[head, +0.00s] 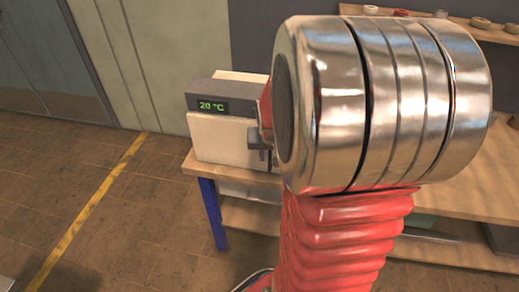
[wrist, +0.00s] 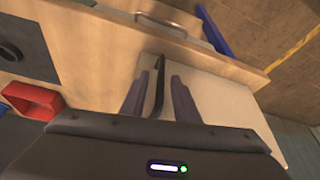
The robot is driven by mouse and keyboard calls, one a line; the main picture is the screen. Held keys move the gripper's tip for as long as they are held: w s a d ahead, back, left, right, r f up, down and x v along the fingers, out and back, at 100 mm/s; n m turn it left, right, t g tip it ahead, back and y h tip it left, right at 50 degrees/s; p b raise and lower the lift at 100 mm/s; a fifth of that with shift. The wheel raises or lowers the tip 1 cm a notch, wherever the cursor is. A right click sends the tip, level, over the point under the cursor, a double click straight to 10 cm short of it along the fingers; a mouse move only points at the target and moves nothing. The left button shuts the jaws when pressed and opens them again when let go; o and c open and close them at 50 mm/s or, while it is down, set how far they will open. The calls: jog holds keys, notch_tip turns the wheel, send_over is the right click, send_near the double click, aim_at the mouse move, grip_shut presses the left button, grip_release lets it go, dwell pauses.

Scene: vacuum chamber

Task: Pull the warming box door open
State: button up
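The warming box (head: 235,90) stands on the left end of the workbench, with a green "20 °C" display. Its cream door (head: 222,139) faces me and looks closed in the head view. In the wrist view the door (wrist: 225,105) lies under and to the right of my fingers. A dark bar handle (wrist: 159,72) runs between the two fingers of my gripper (wrist: 159,82). The fingers are apart, with a gap visible on both sides of the handle. In the head view my gripper (head: 262,140) is at the door's right side, partly hidden by my wrist.
The wooden workbench (head: 470,165) extends to the right, with a blue leg (head: 212,212). A red tray (wrist: 32,100) lies on the bench near my gripper. A shelf (head: 490,32) with small items is behind. The floor with a yellow line (head: 90,212) is clear on the left.

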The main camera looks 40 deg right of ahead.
jog(key=shift+w+d+f, duration=0.15)
jog(key=shift+f, duration=0.45)
grip_shut()
dwell(0.3)
